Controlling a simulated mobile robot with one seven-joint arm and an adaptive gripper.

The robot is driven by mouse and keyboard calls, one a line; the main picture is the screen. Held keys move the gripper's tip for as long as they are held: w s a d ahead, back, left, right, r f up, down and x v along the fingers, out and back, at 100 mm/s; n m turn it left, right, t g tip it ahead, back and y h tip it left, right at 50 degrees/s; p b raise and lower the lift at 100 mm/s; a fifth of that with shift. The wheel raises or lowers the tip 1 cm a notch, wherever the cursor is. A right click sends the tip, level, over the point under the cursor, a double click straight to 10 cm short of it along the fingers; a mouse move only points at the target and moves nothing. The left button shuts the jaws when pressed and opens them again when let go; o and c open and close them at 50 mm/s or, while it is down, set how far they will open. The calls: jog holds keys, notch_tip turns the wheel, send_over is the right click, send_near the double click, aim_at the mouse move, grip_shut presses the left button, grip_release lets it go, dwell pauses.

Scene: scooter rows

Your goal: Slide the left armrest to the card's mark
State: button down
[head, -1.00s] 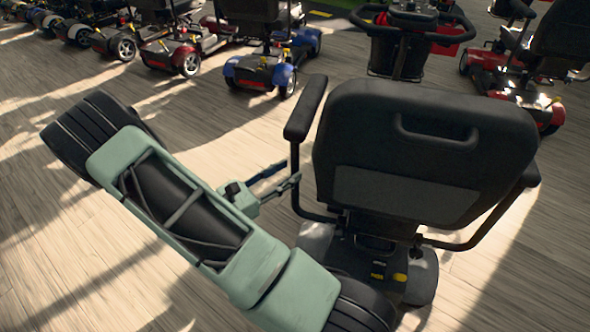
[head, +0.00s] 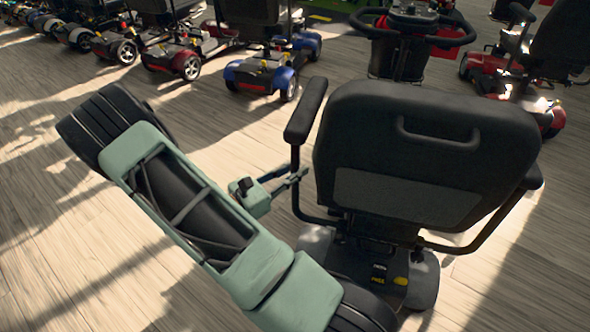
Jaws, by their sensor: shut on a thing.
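The left armrest (head: 306,110) is a black padded bar on a bent black tube, at the left of a dark scooter seat (head: 420,150) seen from behind. My gripper (head: 298,178) is at the end of my pale green arm, beside the seat. Its thin dark fingers are shut on the upright tube of the left armrest, below the pad. The exact contact is small and partly hidden. I cannot make out the card or its mark in this view.
The scooter's right armrest (head: 531,178) sticks out at the far side of the seat. The tiller with a basket (head: 398,60) stands ahead. The wooden floor at left is open.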

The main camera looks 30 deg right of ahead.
jog(key=w+a, duration=0.2)
jog(key=w, duration=0.1)
jog(key=shift+a, duration=0.4)
jog(key=c, duration=1.8)
grip_release()
jog(key=s+a, duration=0.1)
jog(key=a, duration=1.1)
jog(key=shift+s, duration=0.15)
